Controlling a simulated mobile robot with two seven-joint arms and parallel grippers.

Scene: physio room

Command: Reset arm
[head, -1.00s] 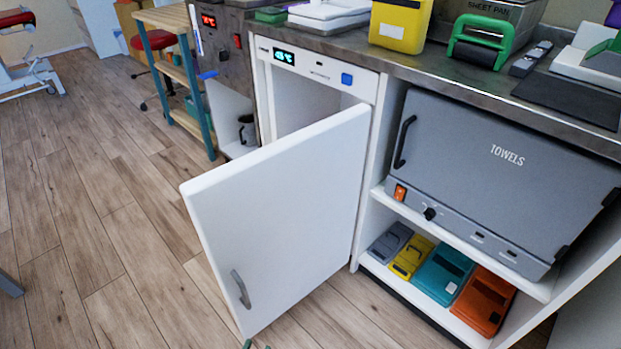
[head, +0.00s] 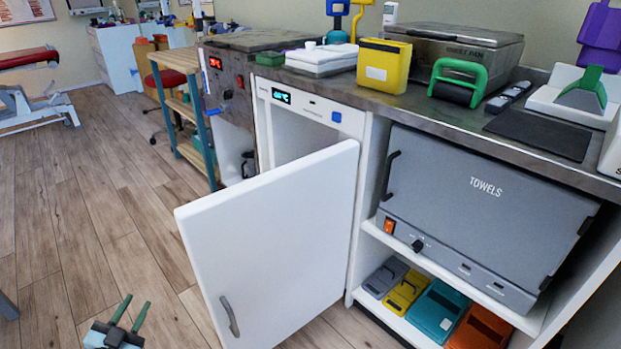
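My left gripper (head: 128,312) shows at the bottom left of the head view, low over the wood floor. Its two green fingers are parted with nothing between them. It is left of the open white cabinet door (head: 270,240) and apart from it. The rest of my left arm is out of the picture. My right gripper is not in view.
The white door with a grey handle (head: 230,316) stands swung out from its cabinet. A grey towel warmer (head: 480,200) sits in the counter at right, above several coloured cases (head: 437,309). The counter (head: 450,120) is crowded. Floor at left (head: 80,210) is mostly clear.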

